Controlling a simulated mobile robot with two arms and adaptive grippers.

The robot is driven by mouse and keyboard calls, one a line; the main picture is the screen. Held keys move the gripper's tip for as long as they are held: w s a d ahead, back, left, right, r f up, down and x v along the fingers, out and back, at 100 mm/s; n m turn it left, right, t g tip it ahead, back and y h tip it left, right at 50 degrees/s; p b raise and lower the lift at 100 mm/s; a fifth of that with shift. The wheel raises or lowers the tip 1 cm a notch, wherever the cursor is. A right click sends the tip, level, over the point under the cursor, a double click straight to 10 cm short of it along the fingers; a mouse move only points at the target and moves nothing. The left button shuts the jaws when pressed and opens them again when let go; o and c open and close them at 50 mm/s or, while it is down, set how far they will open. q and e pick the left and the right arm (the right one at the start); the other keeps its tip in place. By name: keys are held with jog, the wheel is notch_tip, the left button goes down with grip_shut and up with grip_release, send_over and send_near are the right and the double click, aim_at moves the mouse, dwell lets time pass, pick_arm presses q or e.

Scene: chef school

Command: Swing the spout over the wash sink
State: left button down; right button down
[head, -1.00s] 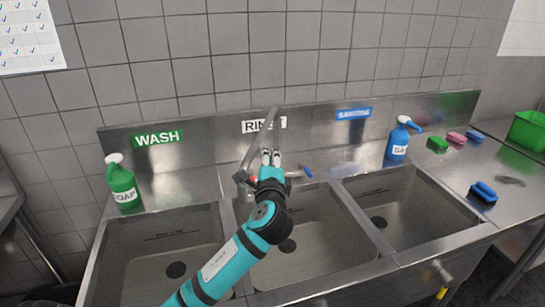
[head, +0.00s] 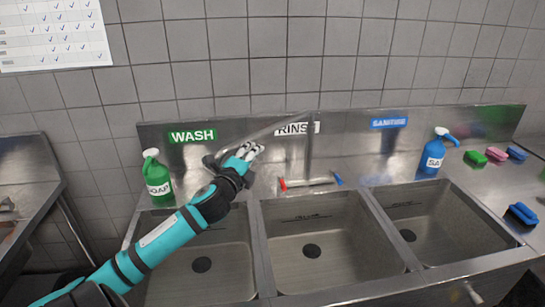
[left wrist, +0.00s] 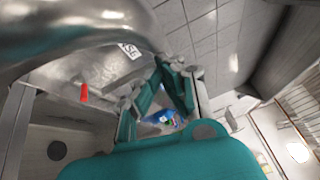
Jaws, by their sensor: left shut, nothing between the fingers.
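The metal spout (head: 279,129) rises behind the rinse sink (head: 340,258) and reaches left in the head view. Its free end is by the back left corner of the rinse sink, toward the wash sink (head: 165,270). My left gripper (head: 251,150) is shut and empty, close beside the spout; whether they touch is unclear. Part of the spout's end is hidden behind the gripper and wrist. In the left wrist view the spout (left wrist: 60,35) is a large, near grey tube beside the gripper (left wrist: 160,75). My right gripper is not in view.
A tap base with red and blue handles (head: 310,183) stands behind the rinse sink. A green soap bottle (head: 157,180) stands at the left, and a blue bottle (head: 432,155) behind the sanitise sink (head: 455,225).

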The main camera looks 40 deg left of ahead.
pick_arm(q)
jog(key=a, duration=0.3)
jog(key=shift+a, duration=0.35)
jog(key=shift+r, duration=0.1)
jog(key=shift+a, duration=0.1)
